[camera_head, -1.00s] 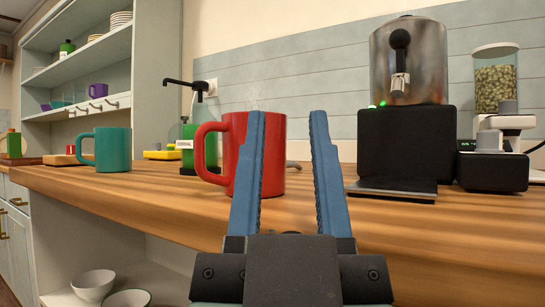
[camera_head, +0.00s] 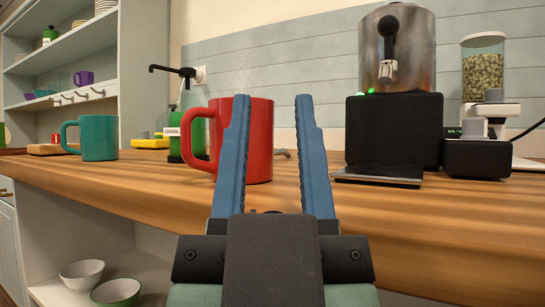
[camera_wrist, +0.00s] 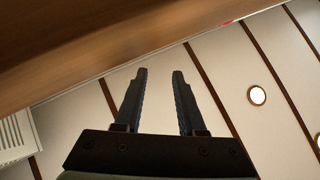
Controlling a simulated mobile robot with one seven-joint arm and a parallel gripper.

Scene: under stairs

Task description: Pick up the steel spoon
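I cannot make out a steel spoon for certain in either view. A small grey piece (camera_head: 283,153) shows just right of the red mug (camera_head: 259,140) on the wooden counter; I cannot tell what it is. My gripper (camera_head: 273,98) is open and empty, its two blue fingers pointing forward and up at the counter's front edge. The left finger covers part of the red mug. In the wrist view my gripper (camera_wrist: 160,72) has clear space between its fingers, with the underside of a wooden surface above left and the ceiling behind.
A teal mug (camera_head: 98,138) and a green bottle with a black pump (camera_head: 185,128) stand left on the counter (camera_head: 420,212). A black machine with a steel tank (camera_head: 393,125) and a grinder with beans (camera_head: 483,75) stand right. Bowls (camera_head: 116,292) sit on a shelf below.

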